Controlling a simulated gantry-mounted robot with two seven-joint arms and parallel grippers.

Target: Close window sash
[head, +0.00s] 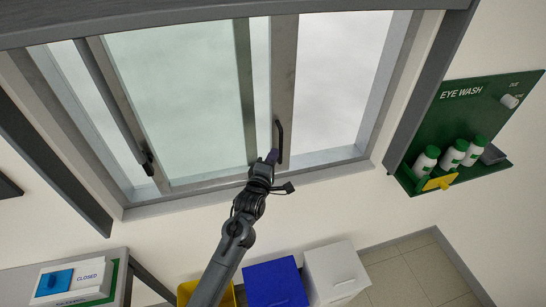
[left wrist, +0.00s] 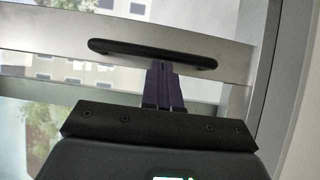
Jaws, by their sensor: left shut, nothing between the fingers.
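The window sash has a grey upright stile (head: 284,62) with a black bar handle (head: 279,142) low on it. To the right of this stile a wide bright area spans to the right side of the window frame (head: 384,90). My left gripper (head: 271,157) is at the lower end of the handle. In the left wrist view its dark fingers (left wrist: 163,80) are together, with their tips at the black handle (left wrist: 150,52), near its middle. I cannot tell whether they touch it. Nothing shows between the fingers. My right gripper is not in view.
Another upright bar with a dark handle (head: 147,163) stands at the window's left. A green eye wash station (head: 430,140) with bottles hangs on the wall at right.

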